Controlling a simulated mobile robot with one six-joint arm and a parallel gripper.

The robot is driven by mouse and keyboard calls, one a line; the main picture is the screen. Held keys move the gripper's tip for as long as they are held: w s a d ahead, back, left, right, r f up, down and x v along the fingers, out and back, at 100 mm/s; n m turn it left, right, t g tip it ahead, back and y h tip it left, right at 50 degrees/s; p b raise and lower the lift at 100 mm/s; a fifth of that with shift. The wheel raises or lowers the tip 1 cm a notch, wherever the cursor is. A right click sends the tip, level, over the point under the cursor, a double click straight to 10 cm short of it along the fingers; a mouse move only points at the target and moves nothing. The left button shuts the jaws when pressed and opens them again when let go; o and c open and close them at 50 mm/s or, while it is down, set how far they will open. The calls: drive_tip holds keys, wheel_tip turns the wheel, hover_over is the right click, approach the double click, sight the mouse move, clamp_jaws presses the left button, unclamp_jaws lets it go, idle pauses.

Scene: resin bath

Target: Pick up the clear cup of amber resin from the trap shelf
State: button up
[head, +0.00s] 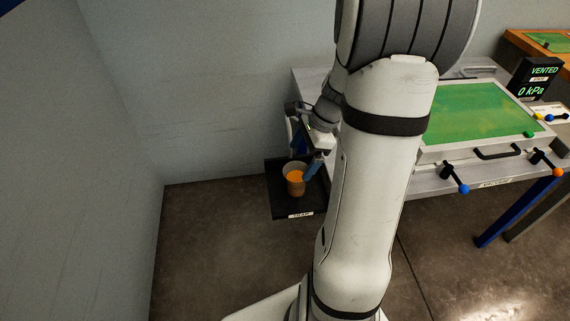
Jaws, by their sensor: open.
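The clear cup of amber resin (294,184) stands upright on the black trap shelf (281,206), which bears a small TRAP label at its front edge. My gripper (304,160) is just above and behind the cup, with blue fingertips pointing down. One blue finger shows at the cup's right side, and the other shows behind the cup's upper left. The jaws are open. I cannot tell whether either finger touches the cup. My arm hides part of the gripper and the area to its right.
A metal table (432,186) with a green-topped chamber (470,108) stands at right, with colored valve handles along its front. A VENTED, 0 kPa display (536,78) stands at its back right. Pale walls close in behind and at left. The floor left of the shelf is clear.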

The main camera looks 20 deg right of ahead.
sight(294, 175)
drive_tip(key=shift+m, duration=0.6)
drive_tip(key=x, duration=0.3)
drive_tip(key=b+x, duration=0.1)
drive_tip(key=x, duration=0.1)
drive_tip(key=d+x, duration=0.1)
drive_tip(key=x, duration=0.2)
drive_tip(key=shift+a+f+b, duration=0.1)
drive_tip(key=shift+f+b, duration=0.2)
drive_tip(key=shift+f, duration=0.2)
drive_tip(key=shift+r, duration=0.1)
drive_tip(key=c, duration=1.1)
